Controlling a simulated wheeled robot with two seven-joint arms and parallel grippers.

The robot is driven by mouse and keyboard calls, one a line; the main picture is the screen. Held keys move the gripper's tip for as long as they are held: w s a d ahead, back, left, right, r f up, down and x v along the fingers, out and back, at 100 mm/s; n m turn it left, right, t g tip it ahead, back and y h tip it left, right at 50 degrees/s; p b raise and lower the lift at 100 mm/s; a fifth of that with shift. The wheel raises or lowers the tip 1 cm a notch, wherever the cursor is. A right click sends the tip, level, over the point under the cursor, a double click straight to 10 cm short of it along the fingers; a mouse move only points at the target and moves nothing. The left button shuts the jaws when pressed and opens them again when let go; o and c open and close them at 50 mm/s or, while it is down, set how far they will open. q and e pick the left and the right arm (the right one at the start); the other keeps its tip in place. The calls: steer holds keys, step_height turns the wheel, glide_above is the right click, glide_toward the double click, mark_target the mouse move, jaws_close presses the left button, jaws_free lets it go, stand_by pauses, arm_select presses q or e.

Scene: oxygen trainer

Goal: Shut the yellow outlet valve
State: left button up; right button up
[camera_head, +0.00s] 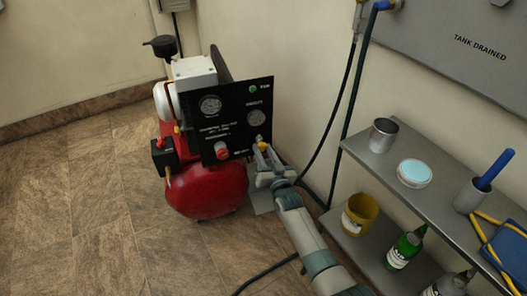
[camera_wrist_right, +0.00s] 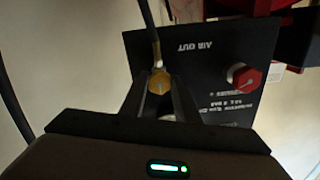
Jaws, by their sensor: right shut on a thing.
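The yellow outlet valve (camera_head: 262,146) is at the lower right of the black panel (camera_head: 240,112) on the red compressor. In the right wrist view the yellow valve (camera_wrist_right: 159,81) is between my fingertips, beside the upside-down "AIR OUT" label. My right gripper (camera_head: 264,156) has reached the panel from the lower right and is shut on the valve. The fingers hide part of it, and I cannot tell how far it is turned. My left gripper is in neither view.
A red knob (camera_head: 221,151) sits left of the valve; it also shows in the wrist view (camera_wrist_right: 244,76). The red tank (camera_head: 207,190) is below. A grey shelf (camera_head: 440,172) with a metal cup (camera_head: 383,135) stands at right. Dark hoses run along the wall. The left floor is clear.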

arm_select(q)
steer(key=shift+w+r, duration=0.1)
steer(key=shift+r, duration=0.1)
arm_select(e)
steer(key=shift+f, duration=0.1)
steer(key=o, duration=1.1)
steer(key=shift+c, duration=0.2)
steer(key=shift+s, duration=0.1)
steer(key=shift+s+d, duration=0.25)
steer(key=shift+s, duration=0.45)
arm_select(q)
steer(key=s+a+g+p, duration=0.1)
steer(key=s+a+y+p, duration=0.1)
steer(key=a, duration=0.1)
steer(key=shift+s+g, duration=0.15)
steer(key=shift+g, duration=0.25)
arm_select(e)
steer(key=v, duration=1.6)
